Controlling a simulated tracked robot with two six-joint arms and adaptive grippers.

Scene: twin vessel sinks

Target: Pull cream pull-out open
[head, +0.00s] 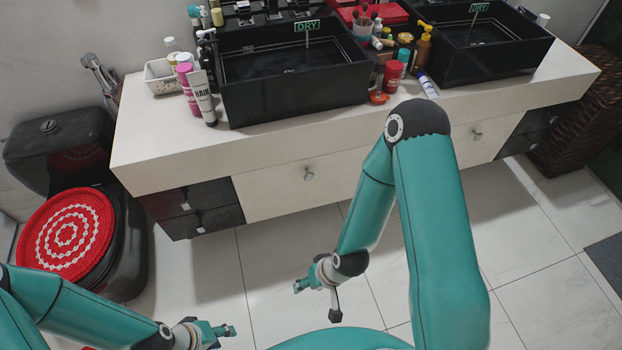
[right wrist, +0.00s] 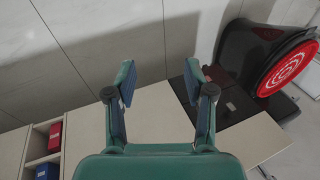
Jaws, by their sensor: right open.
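The long vanity (head: 130,146) has two cream fronts with round knobs, a left one (head: 270,186) and a right one (head: 465,146). Both look flush and closed; I cannot tell which is the cream pull-out. My right gripper (head: 312,288) hangs over the floor tiles in front of the left cream front, apart from its knob (head: 308,174). In the right wrist view this gripper (right wrist: 161,78) is open with nothing between its fingers. My left gripper (head: 218,335) is low at the bottom edge, apart from the vanity; its finger gap is unclear.
Black drawers (head: 190,208) flank the cream fronts. Two black sinks (head: 290,70) and several bottles stand on the counter. A black toilet with a red and white cover (head: 68,232) stands at left, a wicker basket (head: 580,125) at right. Floor before the vanity is clear.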

